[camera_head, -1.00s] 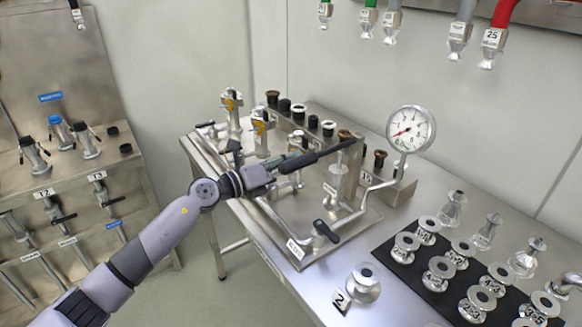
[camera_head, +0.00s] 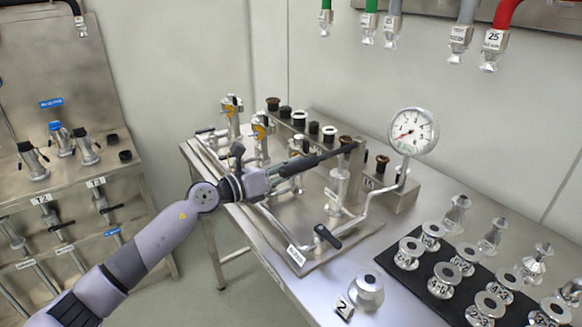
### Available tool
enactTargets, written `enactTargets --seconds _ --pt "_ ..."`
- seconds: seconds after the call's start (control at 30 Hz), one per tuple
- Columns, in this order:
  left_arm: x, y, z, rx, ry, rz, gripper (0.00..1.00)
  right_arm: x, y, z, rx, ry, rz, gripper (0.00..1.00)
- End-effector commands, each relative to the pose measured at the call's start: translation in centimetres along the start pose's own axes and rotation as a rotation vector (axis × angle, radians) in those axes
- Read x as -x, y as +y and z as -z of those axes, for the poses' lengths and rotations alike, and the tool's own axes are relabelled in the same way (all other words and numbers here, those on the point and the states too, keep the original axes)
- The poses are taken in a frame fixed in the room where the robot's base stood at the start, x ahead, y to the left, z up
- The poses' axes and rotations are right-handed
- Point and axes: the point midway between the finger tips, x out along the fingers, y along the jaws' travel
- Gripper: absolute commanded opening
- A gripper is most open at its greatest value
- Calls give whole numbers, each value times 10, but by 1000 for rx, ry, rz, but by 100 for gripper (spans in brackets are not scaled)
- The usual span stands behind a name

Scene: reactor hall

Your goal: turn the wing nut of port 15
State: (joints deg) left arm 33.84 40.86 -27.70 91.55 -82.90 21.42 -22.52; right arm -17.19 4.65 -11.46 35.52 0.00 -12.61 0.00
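My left gripper (camera_head: 350,148) reaches in from the left over the steel bench rig. Its dark fingers point right and end at the top of an upright steel fitting (camera_head: 340,182), close to a brown-topped port (camera_head: 345,139). I cannot tell whether they touch it, or whether they are open or shut. A small number plate (camera_head: 368,183) on the port block right of the fitting may read 15, but it is too small to be sure. I cannot make out the wing nut; the fingers cover part of that area. My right gripper is not in view.
A pressure gauge (camera_head: 413,131) stands just right of the fingertips. A black-handled valve (camera_head: 327,236) is in front. Several yellow-marked valves (camera_head: 262,130) stand behind my arm. Flanged parts stand on a black mat (camera_head: 408,272) at the right. Hoses (camera_head: 496,40) hang above.

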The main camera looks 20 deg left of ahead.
Motion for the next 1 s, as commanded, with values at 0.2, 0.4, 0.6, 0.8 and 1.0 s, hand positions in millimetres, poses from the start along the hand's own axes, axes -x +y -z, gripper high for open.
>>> enactTargets --seconds 0.2,0.4,0.6,0.8,1.0 --pt "0 1 1 2 2 -1 0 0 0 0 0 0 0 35" --pt "0 1 1 2 1 -1 0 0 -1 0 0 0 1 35" --pt "0 1 1 2 1 -1 0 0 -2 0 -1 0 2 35" --pt "0 1 1 2 0 -1 0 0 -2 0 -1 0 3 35" --pt "0 1 0 2 0 -1 16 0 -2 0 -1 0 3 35"
